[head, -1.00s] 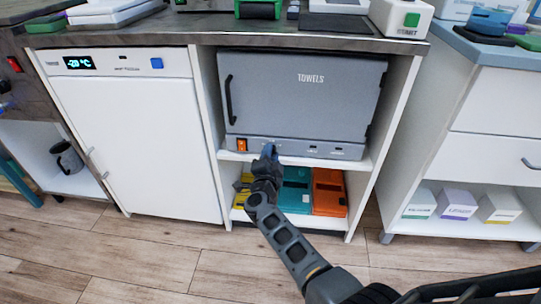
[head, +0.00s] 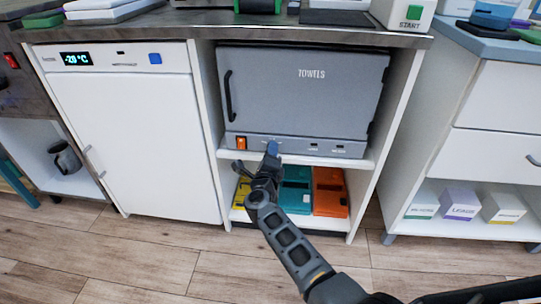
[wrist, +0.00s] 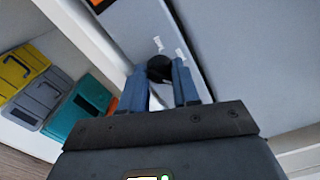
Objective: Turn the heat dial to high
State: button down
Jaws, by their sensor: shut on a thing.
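The grey towel cabinet (head: 300,95), marked TOWELS, stands on a shelf under the counter with its door shut. The heat dial (wrist: 160,67) is a dark round knob on the cabinet's lower front strip, seen in the wrist view. My gripper (head: 272,147) reaches up to that strip and hides the dial in the head view. In the wrist view its blue fingers (wrist: 156,88) are shut on the dial, one on each side. The dial's pointer and setting cannot be read.
An orange-lit switch (head: 241,143) sits left of my gripper on the strip. Below are yellow (head: 241,193), teal (head: 296,197) and orange (head: 330,192) boxes. A white fridge (head: 130,140) stands left, a drawer unit (head: 490,150) right. The floor in front is clear.

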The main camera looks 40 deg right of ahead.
jog(key=shift+f+m, duration=0.1)
jog(key=shift+m, duration=0.8)
jog(key=c, duration=1.9)
grip_release()
jog(key=shift+b, duration=0.3)
grip_shut()
